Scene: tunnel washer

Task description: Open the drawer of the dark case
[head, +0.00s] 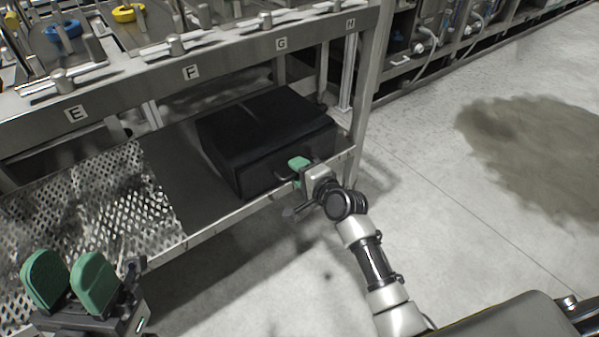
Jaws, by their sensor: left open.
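The dark case (250,118) is a black box on the lower shelf of the metal bench, under the F and G labels. Its front face (258,173) points toward the shelf's front edge, and no clear gap shows around a drawer. My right gripper (295,170) is at the front of the case, with one green pad in view. It overlaps the front face, so any handle there is hidden, and I cannot tell whether it touches. My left gripper (70,282) is at the lower left, open and empty, its two green pads apart, well away from the case.
The shelf's front rail (228,224) runs below the case. A perforated metal panel (90,200) lies to its left. A bench leg (368,75) stands to the right of the case. Open concrete floor with a dark wet patch (535,150) lies to the right.

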